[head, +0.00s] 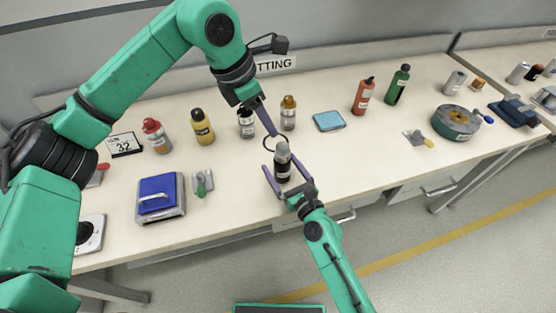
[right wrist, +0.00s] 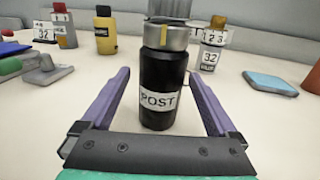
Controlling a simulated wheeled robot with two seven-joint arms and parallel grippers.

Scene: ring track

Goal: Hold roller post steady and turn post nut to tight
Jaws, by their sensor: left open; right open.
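The roller post (head: 283,168) is a dark upright cylinder near the table's front edge. In the right wrist view the post (right wrist: 160,95) bears a white POST label. The post nut (head: 282,148) is the silver-grey top; it also shows in the right wrist view (right wrist: 166,38). My right gripper (head: 279,162) is open, with its purple fingers on either side of the post; gaps show on both sides in the right wrist view. My left gripper (head: 271,129) is open above and behind the nut, pointing down; its fingers overlap in the head view. Whether it touches the nut is unclear.
Several bottles stand behind, including a yellow one (head: 202,127) and an orange-red one (head: 363,96). A blue pad (head: 329,121) lies right of the post. A blue-topped box (head: 161,211) stands at the left. The table between the post and the green-grey reel (head: 456,121) is mostly clear.

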